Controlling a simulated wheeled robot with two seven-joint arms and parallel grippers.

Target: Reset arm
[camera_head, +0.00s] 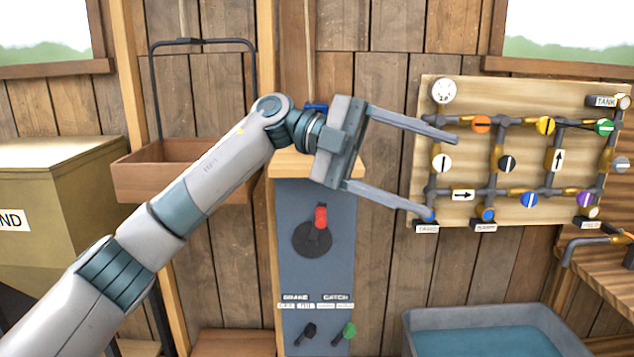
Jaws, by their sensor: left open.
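My left arm reaches in from the lower left. My left gripper (443,176) is open and empty. Its two fingers point right and overlap the left edge of the pipe board (520,208) in the picture. I cannot tell whether they touch it. The blue-grey control panel (337,262) stands below the gripper, with a red-handled lever (321,217) on a dark disc. My right gripper is not in view.
A wooden tray (150,180) hangs at the left by a dark frame. A tan bin (60,180) stands at the far left. A blue basin (490,325) sits at the lower right, beside a wooden counter (600,270). Black and green small levers (349,331) are low on the panel.

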